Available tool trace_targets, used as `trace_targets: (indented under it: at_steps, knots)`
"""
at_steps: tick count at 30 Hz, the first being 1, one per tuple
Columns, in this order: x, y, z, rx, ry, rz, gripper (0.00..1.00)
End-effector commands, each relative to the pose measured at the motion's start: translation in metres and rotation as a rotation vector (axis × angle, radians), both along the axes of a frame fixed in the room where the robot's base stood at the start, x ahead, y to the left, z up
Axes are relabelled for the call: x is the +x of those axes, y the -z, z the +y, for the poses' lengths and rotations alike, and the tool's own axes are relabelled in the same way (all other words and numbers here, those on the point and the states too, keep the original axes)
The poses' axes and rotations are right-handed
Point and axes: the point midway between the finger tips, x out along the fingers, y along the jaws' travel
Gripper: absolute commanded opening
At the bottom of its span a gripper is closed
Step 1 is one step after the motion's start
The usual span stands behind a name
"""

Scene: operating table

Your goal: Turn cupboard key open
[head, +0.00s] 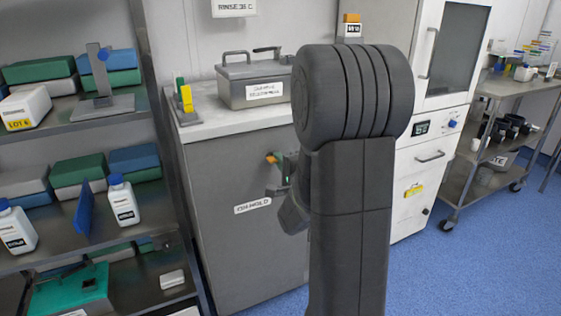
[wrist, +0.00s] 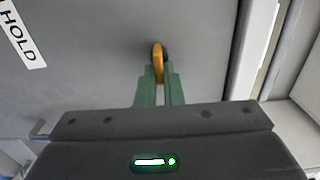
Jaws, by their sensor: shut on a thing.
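The cupboard (head: 235,215) is a grey-fronted cabinet under a pale worktop, with a white label on its door. The key (wrist: 158,62) has a yellow-orange bow and sits at the cupboard door in the wrist view. It also shows as a small orange spot in the head view (head: 271,158). My gripper (wrist: 159,80) has green fingers, which are shut on the key's bow from both sides. In the head view my arm covers the right part of the door, and most of my gripper is hidden behind it. The key's shaft and keyhole are hidden.
A metal shelf rack (head: 140,205) with boxes and bottles stands at the left. A lidded metal box (head: 253,82) sits on the worktop. A white cabinet (head: 430,120) and a steel trolley (head: 505,88) stand at the right. The blue floor (head: 470,270) at lower right is clear.

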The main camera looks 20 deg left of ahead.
Motion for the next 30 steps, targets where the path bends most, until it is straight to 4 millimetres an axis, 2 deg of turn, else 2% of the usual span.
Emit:
trace_targets:
  at_steps: [9,10,12,13,23,26,30]
  knots:
    - [0.000,0.001,0.000,0.000,0.001,0.003,0.00]
    - [0.000,0.001,0.000,0.000,0.001,0.003,0.13]
    - [0.000,0.001,0.000,0.000,0.001,0.003,0.27]
    - [0.000,0.001,0.000,-0.001,0.001,0.002,0.29]
    - [-0.002,0.000,-0.003,-0.001,0.001,0.001,0.29]
    - [-0.009,-0.001,-0.011,-0.001,0.001,0.001,0.29]
    - [-0.026,-0.001,-0.032,-0.002,0.003,0.003,0.29]
